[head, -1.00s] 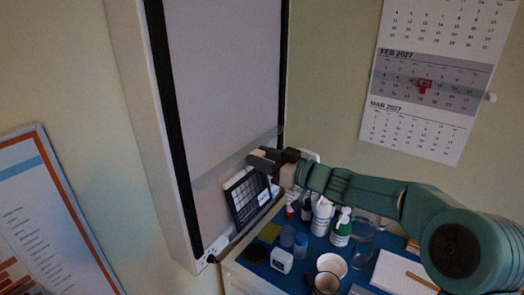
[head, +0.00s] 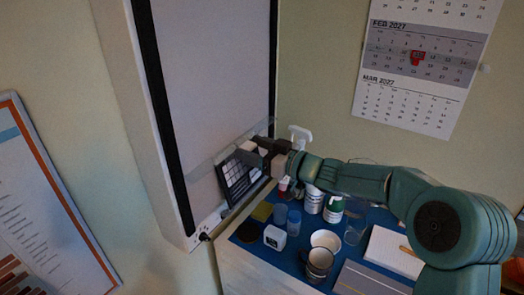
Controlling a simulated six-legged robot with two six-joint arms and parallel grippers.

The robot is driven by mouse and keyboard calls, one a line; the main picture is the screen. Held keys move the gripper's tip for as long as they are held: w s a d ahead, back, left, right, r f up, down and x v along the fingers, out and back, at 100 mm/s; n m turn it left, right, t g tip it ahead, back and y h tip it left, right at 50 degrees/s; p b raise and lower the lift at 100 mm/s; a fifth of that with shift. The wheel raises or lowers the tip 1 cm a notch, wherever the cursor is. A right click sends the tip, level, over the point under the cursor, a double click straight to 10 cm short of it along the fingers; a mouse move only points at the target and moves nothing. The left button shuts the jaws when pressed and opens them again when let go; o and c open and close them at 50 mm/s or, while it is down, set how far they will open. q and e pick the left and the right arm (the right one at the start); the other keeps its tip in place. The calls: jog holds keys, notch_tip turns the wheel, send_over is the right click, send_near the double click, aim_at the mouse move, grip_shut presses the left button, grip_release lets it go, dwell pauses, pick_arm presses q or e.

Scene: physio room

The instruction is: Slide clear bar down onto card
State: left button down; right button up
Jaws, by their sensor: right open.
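The clear bar (head: 224,157) is a thin see-through strip lying slantwise across the lower part of the pale upright panel (head: 215,75). The card (head: 238,187), dark with a grid of pale squares, stands against the panel at its bottom. The bar crosses at about the card's top edge; whether it overlaps the card is hard to tell. My right gripper (head: 248,152) is open at the bar, just above the card. Its fingers and wrist hide part of the bar and the card's upper right corner. My left gripper is out of view.
A blue-topped cart (head: 258,268) below holds a white timer (head: 275,238), cups, bottles and a notepad (head: 394,252). A white-handled bottle stands close under my right wrist. A calendar (head: 415,85) hangs on the right wall; a framed poster (head: 40,190) is at left.

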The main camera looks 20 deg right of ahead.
jog(key=b+v, duration=0.2)
jog(key=v, duration=1.4)
jog(key=shift+s+d+b, duration=0.2)
jog(key=shift+s+b, duration=0.05)
jog(key=shift+b, duration=0.05)
